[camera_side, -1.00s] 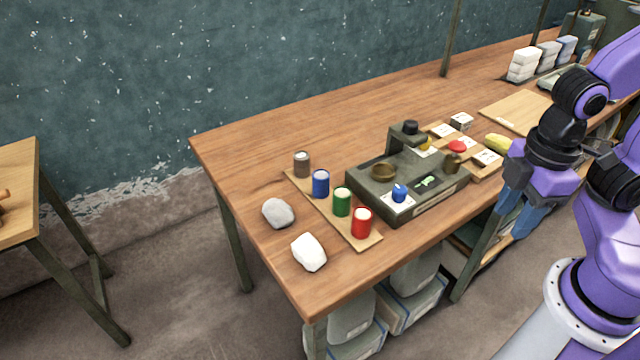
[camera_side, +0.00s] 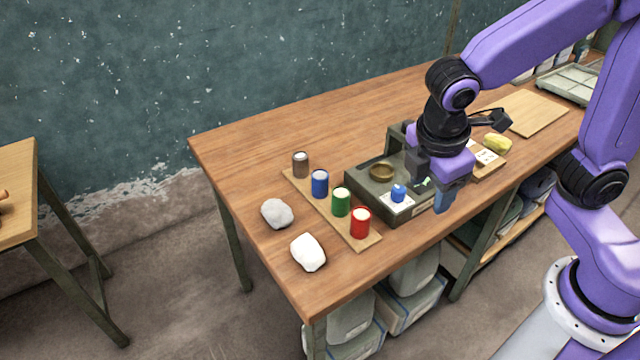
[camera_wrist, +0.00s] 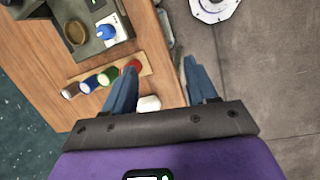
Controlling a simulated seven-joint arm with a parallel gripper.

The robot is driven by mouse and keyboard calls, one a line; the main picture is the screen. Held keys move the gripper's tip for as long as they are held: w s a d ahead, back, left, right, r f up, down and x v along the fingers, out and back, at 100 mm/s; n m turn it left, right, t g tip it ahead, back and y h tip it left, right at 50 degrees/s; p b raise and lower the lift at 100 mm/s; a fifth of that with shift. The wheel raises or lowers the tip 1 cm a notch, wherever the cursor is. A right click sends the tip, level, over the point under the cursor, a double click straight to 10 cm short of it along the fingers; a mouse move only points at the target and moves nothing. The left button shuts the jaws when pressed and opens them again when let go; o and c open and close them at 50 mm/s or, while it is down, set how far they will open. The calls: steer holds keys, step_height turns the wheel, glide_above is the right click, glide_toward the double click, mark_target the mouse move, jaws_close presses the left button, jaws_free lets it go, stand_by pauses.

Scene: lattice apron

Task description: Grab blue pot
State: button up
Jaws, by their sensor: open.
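A small blue pot with a knob-like top (camera_side: 398,193) sits on a white card on the dark green-grey station; it also shows in the wrist view (camera_wrist: 106,32). A larger blue can with a pale top (camera_side: 320,184) stands on the wooden strip in a row of cans; it also shows in the wrist view (camera_wrist: 89,84). I cannot tell which of these two the task names. My gripper (camera_side: 443,197) hangs over the station's right front side, right of the small blue pot. In the wrist view its blue fingers (camera_wrist: 161,82) are apart, with nothing held.
Green (camera_side: 341,202), red (camera_side: 361,222) and grey-brown (camera_side: 301,164) cans share the strip with the blue can. A grey stone (camera_side: 277,213) and a white block (camera_side: 308,252) lie to the left. The station (camera_side: 405,210) carries a brass bowl (camera_side: 381,171). The table's back left is clear.

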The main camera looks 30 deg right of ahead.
steer(key=w+a+f+n+t+h, duration=0.2)
steer(key=w+a+n+h, duration=0.2)
steer(key=w+a, duration=0.75)
steer(key=n+t+h, duration=0.1)
steer(key=n+h, duration=0.2)
steer(key=h, duration=0.2)
glide_toward(319, 175)
steer(key=x, duration=0.3)
steer(key=shift+s+d+f, duration=0.2)
steer(key=shift+s+d, duration=0.05)
steer(key=shift+d, duration=0.1)
steer(key=shift+t+y, duration=0.3)
steer(key=shift+x, duration=2.65)
steer(key=shift+w+r, duration=0.15)
steer(key=c, duration=0.8)
